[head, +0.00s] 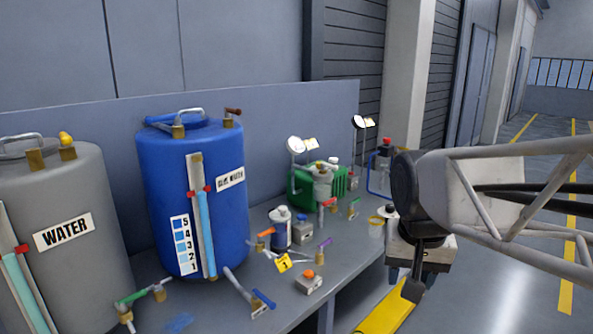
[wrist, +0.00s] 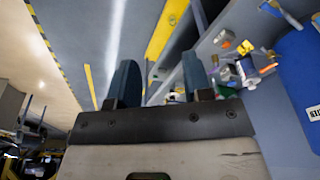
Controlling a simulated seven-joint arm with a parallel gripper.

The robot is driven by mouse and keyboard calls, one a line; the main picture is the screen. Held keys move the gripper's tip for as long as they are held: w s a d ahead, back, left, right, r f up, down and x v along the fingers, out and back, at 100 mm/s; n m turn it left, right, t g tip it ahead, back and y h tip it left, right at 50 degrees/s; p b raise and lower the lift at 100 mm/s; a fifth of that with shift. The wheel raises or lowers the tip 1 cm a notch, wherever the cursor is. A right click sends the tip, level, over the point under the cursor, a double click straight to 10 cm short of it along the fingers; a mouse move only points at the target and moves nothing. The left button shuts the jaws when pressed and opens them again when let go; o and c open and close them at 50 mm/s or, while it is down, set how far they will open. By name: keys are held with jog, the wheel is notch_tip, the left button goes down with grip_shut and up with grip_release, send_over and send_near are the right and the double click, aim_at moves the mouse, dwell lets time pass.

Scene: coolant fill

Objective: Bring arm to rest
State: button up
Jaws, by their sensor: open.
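My gripper (head: 404,282) hangs at the right end of the bench in the head view, fingers pointing down, beside the bench edge and above the floor. My arm reaches in from the right and hides part of the bench's far end.
The bench (head: 345,270) carries a grey WATER drum (head: 60,265), a blue drum (head: 160,215), a green container (head: 302,185), a white-and-blue bottle (head: 281,235) and several small valves. A yellow bar (head: 388,312) lies below my gripper. Open floor (head: 500,285) lies to the right.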

jog(key=s+f+n, duration=0.2)
jog(key=s+f, duration=0.5)
jog(key=s, duration=0.2)
jog(key=shift+s+n, duration=0.15)
jog(key=shift+n, duration=0.15)
